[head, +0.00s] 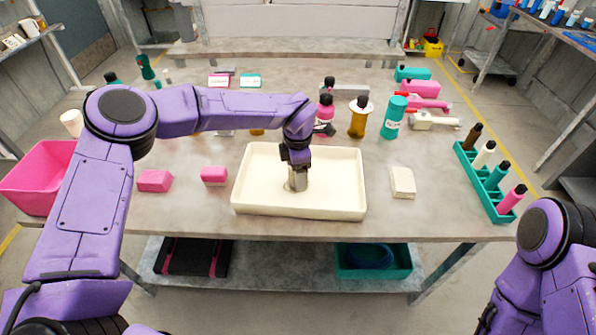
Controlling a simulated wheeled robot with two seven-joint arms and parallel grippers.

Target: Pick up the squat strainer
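A small grey-brown metallic cylinder (297,181), perhaps the squat strainer, stands in the cream tray (340,208) at the middle of the table. My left arm reaches across from the left, and its gripper (296,164) points down right at the top of this cylinder. The gripper and wrist cover the cylinder's upper part. The fingers are too small and dark to tell whether they are open or shut on it. My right arm shows at the lower right, but its gripper is out of view.
Pink blocks (214,175) lie left of the tray and a cream block (402,182) right of it. A pink bin (40,178) is at the left edge. A teal rack of bottles (484,181) is at the right. Several bottles, including an amber one (358,120), stand behind the tray.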

